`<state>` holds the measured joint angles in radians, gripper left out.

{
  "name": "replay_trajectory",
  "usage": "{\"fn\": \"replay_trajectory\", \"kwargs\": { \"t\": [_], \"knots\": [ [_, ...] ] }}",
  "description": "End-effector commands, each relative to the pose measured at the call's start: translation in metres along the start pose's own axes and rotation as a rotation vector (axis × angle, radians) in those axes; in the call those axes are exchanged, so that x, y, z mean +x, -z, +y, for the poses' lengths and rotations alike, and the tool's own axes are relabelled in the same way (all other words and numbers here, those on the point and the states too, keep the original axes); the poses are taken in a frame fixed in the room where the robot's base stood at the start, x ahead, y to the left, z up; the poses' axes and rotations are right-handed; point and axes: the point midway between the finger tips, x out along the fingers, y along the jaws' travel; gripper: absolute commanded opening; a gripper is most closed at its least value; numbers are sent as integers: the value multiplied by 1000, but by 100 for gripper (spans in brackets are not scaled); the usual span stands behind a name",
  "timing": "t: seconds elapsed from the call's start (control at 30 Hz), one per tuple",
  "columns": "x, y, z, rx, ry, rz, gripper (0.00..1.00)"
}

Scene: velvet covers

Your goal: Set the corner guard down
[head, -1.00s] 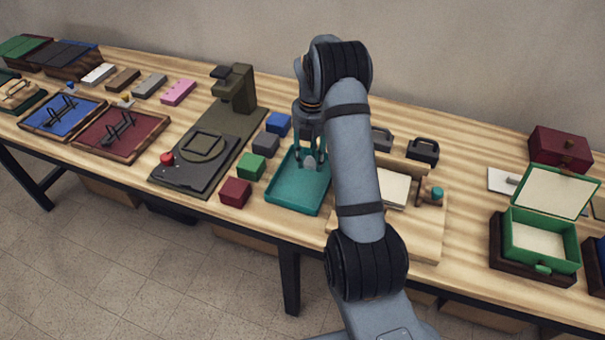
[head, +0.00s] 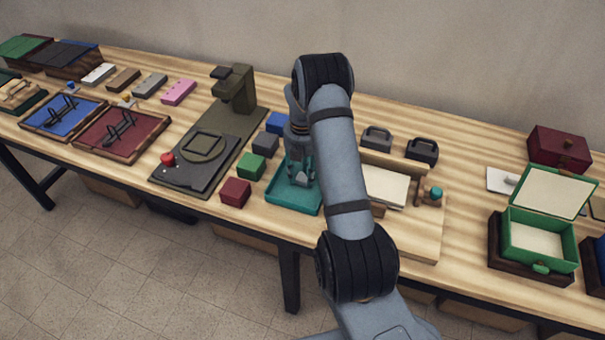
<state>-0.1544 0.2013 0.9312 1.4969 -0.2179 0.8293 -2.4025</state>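My gripper (head: 299,172) points down over the teal tray (head: 291,201), near its back part. A small grey piece (head: 303,178), which may be the corner guard, shows at the fingertips. It is too small and too covered by the fingers to tell whether they grip it or whether it touches the tray floor. My arm hides the right part of the tray.
Blue (head: 277,122), grey (head: 264,144), green (head: 251,166) and dark red (head: 235,192) blocks stand left of the tray. An olive press (head: 237,92) is beyond them. A wooden fixture with a pale pad (head: 385,186) is on the right.

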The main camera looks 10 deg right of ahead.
Motion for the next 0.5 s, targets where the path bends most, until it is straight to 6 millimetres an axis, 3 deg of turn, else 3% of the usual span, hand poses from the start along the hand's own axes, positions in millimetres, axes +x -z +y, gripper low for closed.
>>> {"fn": "replay_trajectory", "kwargs": {
  "t": [0.3,0.5],
  "knots": [
    [0,0,0,0,0,0,53],
    [0,0,0,0,0,0,54]
  ]
}}
